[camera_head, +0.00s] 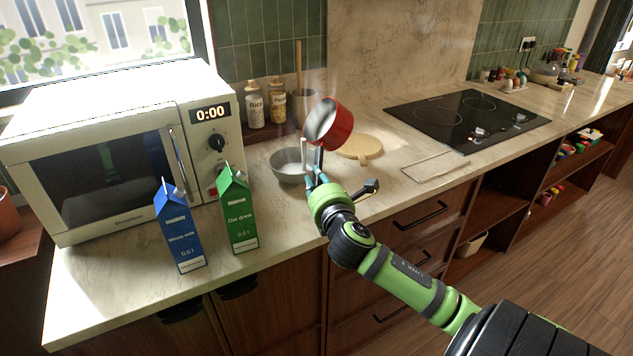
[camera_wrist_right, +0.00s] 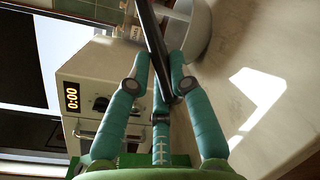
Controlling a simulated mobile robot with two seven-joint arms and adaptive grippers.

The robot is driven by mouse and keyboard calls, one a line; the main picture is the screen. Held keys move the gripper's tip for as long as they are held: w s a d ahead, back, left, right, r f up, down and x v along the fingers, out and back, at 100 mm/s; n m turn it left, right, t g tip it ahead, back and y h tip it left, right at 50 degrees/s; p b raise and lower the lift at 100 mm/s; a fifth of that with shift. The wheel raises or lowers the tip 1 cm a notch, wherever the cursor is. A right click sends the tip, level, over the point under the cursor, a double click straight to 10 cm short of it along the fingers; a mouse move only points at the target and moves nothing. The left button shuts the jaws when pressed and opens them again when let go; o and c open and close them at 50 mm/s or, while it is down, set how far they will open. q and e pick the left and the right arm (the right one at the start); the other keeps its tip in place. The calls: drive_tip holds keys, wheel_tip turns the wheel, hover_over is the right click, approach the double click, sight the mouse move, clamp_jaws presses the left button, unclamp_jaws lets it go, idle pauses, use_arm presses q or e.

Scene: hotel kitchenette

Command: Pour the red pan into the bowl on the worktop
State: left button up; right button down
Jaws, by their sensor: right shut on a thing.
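The red pan (camera_head: 340,128) is in the air in the head view, tilted on its side with its pale inside facing left. It is above and to the right of the grey bowl (camera_head: 283,171), which stands upright on the worktop. A pale upright strip shows between the pan and bowl; I cannot tell what it is. My right gripper (camera_head: 315,172) is below the pan, shut on its handle. The dark handle (camera_wrist_right: 153,40) runs between the fingers in the wrist view. Part of the bowl (camera_wrist_right: 198,30) shows behind it. My left gripper is not in view.
A blue milk carton (camera_head: 180,230) and a green oat drink carton (camera_head: 238,210) stand before the microwave (camera_head: 100,150). A round wooden board (camera_head: 362,148) lies behind the gripper. Jars (camera_head: 254,108) stand behind the bowl. A hob (camera_head: 465,118) is to the right.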

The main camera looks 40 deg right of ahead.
drive_tip(key=shift+d+f+n+b, duration=0.1)
drive_tip(key=shift+f+n+b, duration=0.6)
drive_tip(key=shift+n+b, duration=0.35)
drive_tip(key=shift+d+f+n, duration=0.1)
drive_tip(key=shift+f+n, duration=0.1)
drive_tip(key=shift+n, duration=0.15)
drive_tip(key=n, duration=0.1)
drive_tip(key=f+n+p, duration=0.1)
drive_tip(key=shift+s+d+f+n+h, duration=0.15)
drive_tip(key=shift+d+f+n+h, duration=0.05)
drive_tip(key=shift+f+n+h, duration=0.1)
drive_tip(key=n+p, duration=0.2)
drive_tip(key=n, duration=0.1)
drive_tip(key=shift+s+d+f+n+t, duration=0.2)
drive_tip(key=shift+d+n+t, duration=0.1)
drive_tip(key=shift+d+t, duration=0.1)
drive_tip(key=shift+s+d+f+n+p, duration=0.1)
drive_tip(key=shift+d+n+p, duration=0.15)
drive_tip(key=shift+n+p, duration=0.65)
drive_tip(key=shift+s+d+n+p, duration=0.15)
drive_tip(key=shift+n+p, duration=0.35)
drive_tip(key=shift+n, duration=0.7)
